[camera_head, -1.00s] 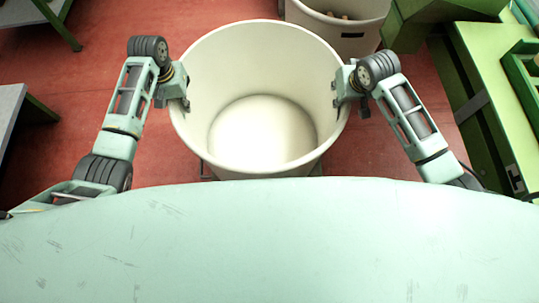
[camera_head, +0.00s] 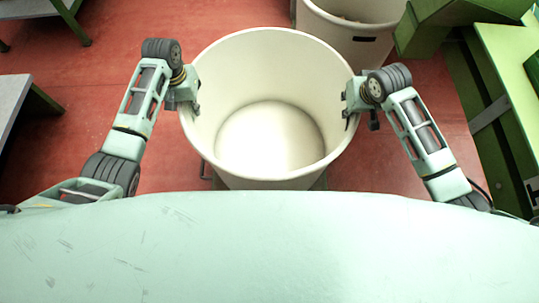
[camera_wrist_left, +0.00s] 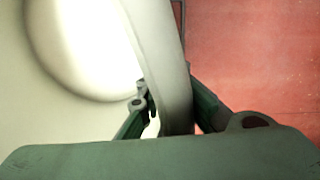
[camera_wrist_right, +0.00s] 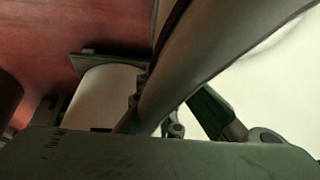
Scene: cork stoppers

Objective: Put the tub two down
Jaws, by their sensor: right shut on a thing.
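A large round cream tub (camera_head: 272,178) stands open and upright in front of me in the head view, and it looks empty inside. My left gripper (camera_head: 192,104) is at its left rim. In the left wrist view the fingers (camera_wrist_left: 168,105) lie on either side of the tub wall (camera_wrist_left: 172,85) and appear closed on it. My right gripper (camera_head: 350,108) is shut on the right rim. In the right wrist view its fingers (camera_wrist_right: 165,112) straddle the wall (camera_wrist_right: 205,60). The tub's underside is mostly hidden, so I cannot tell whether it is raised.
A second cream tub (camera_head: 345,38) with some contents stands behind on the red floor (camera_head: 125,65). Green machinery or benches (camera_head: 490,95) stand close on the right. Grey-topped tables (camera_head: 12,100) are at the left. Dark bars show below the held tub's left side.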

